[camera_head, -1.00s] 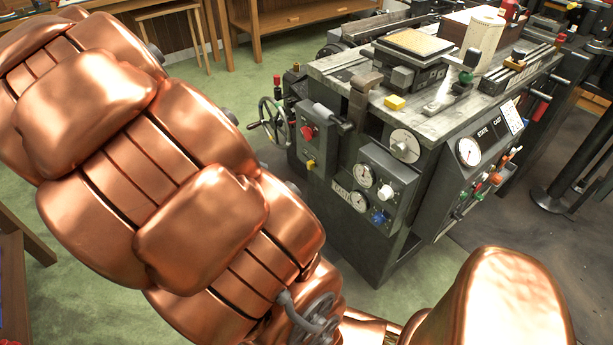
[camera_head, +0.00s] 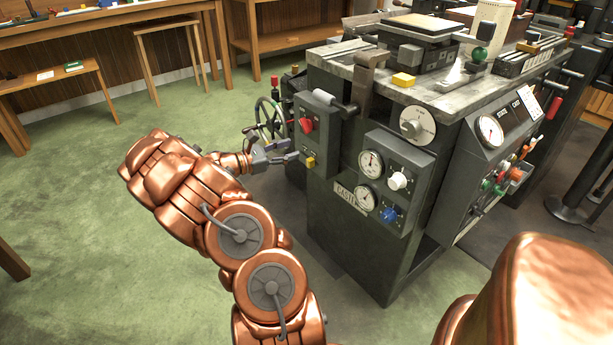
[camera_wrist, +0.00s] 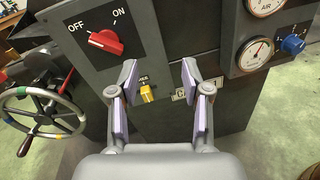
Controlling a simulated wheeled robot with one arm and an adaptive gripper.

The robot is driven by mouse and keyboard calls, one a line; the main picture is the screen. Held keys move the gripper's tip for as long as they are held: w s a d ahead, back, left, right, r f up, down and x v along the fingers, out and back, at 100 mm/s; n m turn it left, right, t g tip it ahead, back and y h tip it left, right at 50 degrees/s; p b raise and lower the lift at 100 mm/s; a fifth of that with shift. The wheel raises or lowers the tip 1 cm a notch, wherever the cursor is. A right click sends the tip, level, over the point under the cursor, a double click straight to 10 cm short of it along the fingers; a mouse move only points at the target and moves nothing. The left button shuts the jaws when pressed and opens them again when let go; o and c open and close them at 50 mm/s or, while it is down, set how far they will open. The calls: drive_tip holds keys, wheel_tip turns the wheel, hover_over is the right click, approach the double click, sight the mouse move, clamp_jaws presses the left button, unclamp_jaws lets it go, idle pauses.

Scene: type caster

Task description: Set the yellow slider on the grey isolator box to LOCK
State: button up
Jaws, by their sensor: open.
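The grey isolator box (camera_head: 318,117) is on the near left side of the machine. It carries a red switch (camera_head: 306,125) and, at its lower end, the small yellow slider (camera_head: 310,162). In the wrist view the slider (camera_wrist: 147,93) shows just right of my left finger, with a partly covered label above it. The red switch (camera_wrist: 106,42) sits higher, between OFF and ON marks. My gripper (camera_head: 291,151) is open and empty, close to the slider in the head view. In the wrist view my gripper (camera_wrist: 159,78) has its fingers spread, the slider between them near the left one.
A handwheel (camera_head: 270,119) stands left of the box. A gauge panel (camera_head: 395,182) with a blue knob (camera_head: 390,214) is to the right. A lever (camera_head: 366,75) rises above.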

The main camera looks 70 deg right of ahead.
sight(307, 163)
drive_tip(key=w+d+f+n+t+h+b, duration=0.2)
drive_tip(key=d+f+n+b, duration=0.25)
drive_tip(key=f, duration=0.75)
drive_tip(key=shift+m, duration=0.25)
drive_tip(key=x, duration=0.4)
drive_tip(key=f+x, duration=0.1)
drive_tip(key=x, duration=0.1)
drive_tip(key=shift+d+b, duration=0.35)
drive_tip(key=shift+s+d+r, duration=0.15)
drive_tip(key=shift+s+d, duration=0.15)
drive_tip(key=shift+d, duration=0.3)
clamp_jaws()
